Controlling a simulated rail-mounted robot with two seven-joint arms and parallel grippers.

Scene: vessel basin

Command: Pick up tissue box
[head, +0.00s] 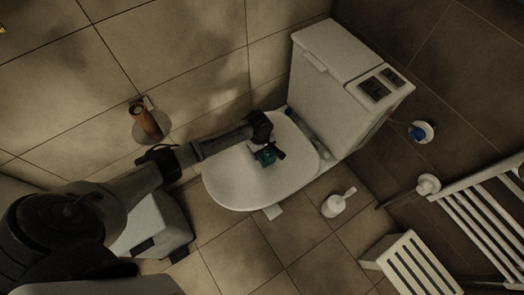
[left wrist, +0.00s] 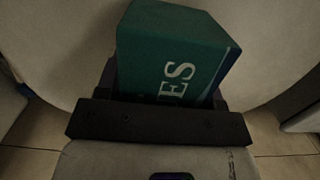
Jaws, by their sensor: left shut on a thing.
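The tissue box is a teal-green box with white lettering. In the head view the tissue box (head: 265,157) shows small over the closed white toilet lid (head: 228,178), partly covered by my gripper. In the left wrist view the tissue box (left wrist: 170,50) fills the upper middle, between the fingers, its lower end hidden by the dark gripper body. My left gripper (head: 270,152) is shut on the tissue box. It also shows in the left wrist view (left wrist: 165,90). I cannot tell whether the box touches the lid. My right gripper is not in view.
A white toilet tank (head: 325,75) stands behind the lid. A white toilet brush holder (head: 336,205) stands at right, near a white slatted stool (head: 412,265) and a slatted rack (head: 490,205).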

